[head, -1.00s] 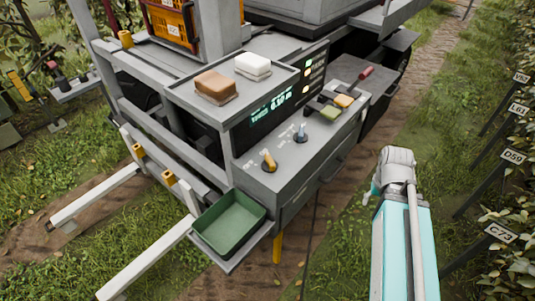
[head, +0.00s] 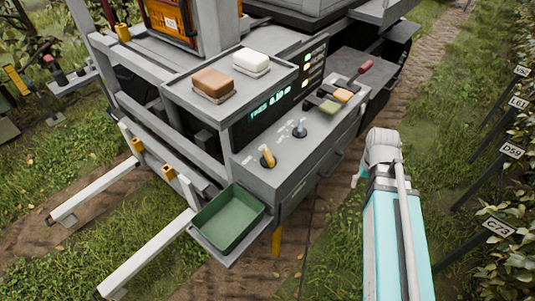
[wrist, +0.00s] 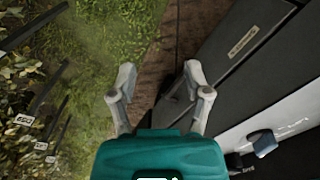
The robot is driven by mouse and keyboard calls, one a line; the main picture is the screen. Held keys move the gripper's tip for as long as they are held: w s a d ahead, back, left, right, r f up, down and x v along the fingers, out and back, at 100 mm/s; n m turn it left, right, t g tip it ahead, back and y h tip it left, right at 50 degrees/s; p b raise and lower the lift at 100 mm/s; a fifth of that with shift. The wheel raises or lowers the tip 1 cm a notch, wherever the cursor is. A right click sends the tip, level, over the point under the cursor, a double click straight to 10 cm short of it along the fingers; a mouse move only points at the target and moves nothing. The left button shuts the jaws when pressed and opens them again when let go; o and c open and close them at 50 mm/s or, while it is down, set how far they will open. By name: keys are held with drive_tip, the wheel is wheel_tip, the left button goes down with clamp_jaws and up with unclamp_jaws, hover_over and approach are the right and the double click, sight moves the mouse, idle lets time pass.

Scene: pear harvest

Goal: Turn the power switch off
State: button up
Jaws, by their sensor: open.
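The grey control panel (head: 290,172) on the machine carries an orange lever switch (head: 268,155) and a blue-grey lever switch (head: 299,128), both standing up from its top. Their labels are too small to read, so I cannot tell which is the power switch. A blue knob (wrist: 263,142) on a pale panel shows at the lower right in the wrist view. My gripper (wrist: 158,72) is open and empty, its fingers spread over grass and dirt beside the machine's dark side.
A green tray (head: 201,228) sits at the panel's near corner. A lit display (head: 270,104) stands behind the switches. Row signs (head: 511,150) stand at the right. Grass between is clear.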

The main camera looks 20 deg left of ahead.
drive_tip(key=w+a+r+n+p, duration=0.2)
drive_tip(key=a, duration=0.7)
drive_tip(key=w+a+r+n+p, duration=0.1)
drive_tip(key=w+a+r+p, duration=0.15)
drive_tip(key=a, duration=0.55)
drive_tip(key=r+n+p, duration=0.1)
drive_tip(key=r+n, duration=0.1)
drive_tip(key=n, duration=0.1)
hover_over(269, 154)
drive_tip(key=shift+w+d+f, duration=0.15)
drive_tip(key=shift+w+d, duration=0.1)
drive_tip(key=shift+d, duration=0.15)
drive_tip(key=shift+s+a, duration=0.15)
drive_tip(key=shift+a, duration=0.4)
wheel_tip(269, 154, down, 7)
drive_tip(key=b, duration=0.7)
drive_tip(key=shift+f, duration=0.2)
drive_tip(key=shift+c, duration=0.3)
clamp_jaws()
